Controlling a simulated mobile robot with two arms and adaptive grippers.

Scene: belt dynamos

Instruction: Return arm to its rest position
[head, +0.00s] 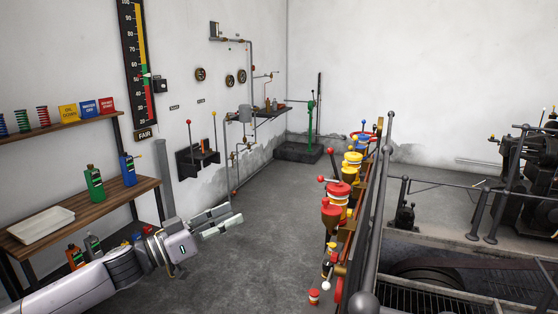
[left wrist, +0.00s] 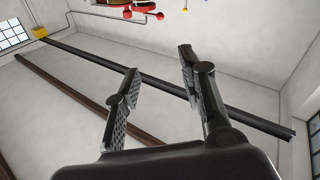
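My left arm comes in from the lower left of the head view. Its gripper (head: 217,220) is raised over the grey floor, to the right of the wooden shelf. In the left wrist view the two fingers (left wrist: 155,95) stand apart with nothing between them. My left gripper is touching nothing that I can see. My right arm and gripper do not show in either view.
A wooden shelf (head: 132,191) with a white tray (head: 40,226) and bottles stands at the left. A railing (head: 377,200) and a row of red and yellow devices (head: 338,190) stand right of centre. Dark machinery (head: 535,180) is at far right. The middle floor (head: 262,205) is clear.

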